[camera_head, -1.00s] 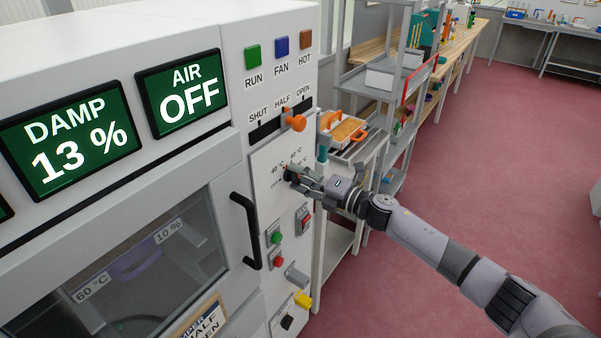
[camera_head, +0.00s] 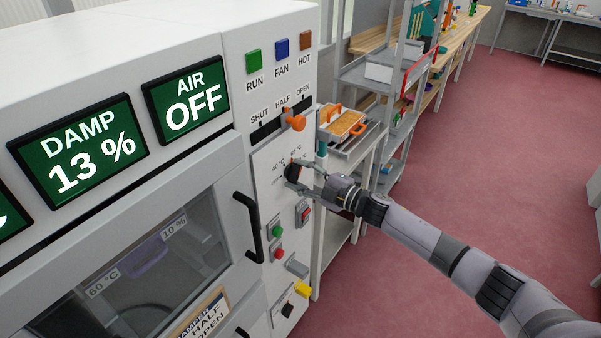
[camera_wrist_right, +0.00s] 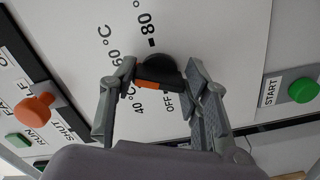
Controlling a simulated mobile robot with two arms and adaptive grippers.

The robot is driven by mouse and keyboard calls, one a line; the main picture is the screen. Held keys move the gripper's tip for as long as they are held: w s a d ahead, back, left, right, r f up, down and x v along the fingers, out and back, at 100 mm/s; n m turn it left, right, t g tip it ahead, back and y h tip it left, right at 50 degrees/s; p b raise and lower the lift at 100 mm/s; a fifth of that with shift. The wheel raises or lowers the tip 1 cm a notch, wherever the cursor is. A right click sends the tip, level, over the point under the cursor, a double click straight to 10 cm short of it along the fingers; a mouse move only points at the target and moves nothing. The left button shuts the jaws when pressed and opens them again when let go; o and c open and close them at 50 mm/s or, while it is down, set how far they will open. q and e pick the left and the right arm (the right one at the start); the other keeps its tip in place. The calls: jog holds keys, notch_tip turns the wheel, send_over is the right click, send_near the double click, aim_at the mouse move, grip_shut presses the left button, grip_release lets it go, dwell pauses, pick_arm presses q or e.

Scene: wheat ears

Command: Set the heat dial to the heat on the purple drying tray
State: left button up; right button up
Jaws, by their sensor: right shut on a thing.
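The heat dial (camera_head: 292,171) is a dark round knob on the dryer's white side panel. In the right wrist view the dial (camera_wrist_right: 156,68) shows an orange mark, with OFF, 40 °C, 60 °C and 80 ° printed around it. My right gripper (camera_head: 298,174) is shut on the dial, one finger on each side, as the wrist view also shows (camera_wrist_right: 162,82). The fingers partly cover the dial, so its exact setting is unclear. The purple drying tray (camera_head: 148,263) sits behind the dryer's glass, with 60 °C and 10 % labels near it. My left gripper is not in view.
Below are a green START button (camera_wrist_right: 303,90), a red button (camera_head: 278,254) and a switch. A black door handle (camera_head: 248,228) stands out at the left. The floor at right is clear.

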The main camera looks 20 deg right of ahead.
jog(key=shift+f+m, duration=0.1)
jog(key=shift+m, duration=0.2)
jog(key=o, duration=1.2)
jog(key=shift+c, duration=0.2)
jog(key=shift+s, duration=0.1)
jog(key=v, duration=1.2)
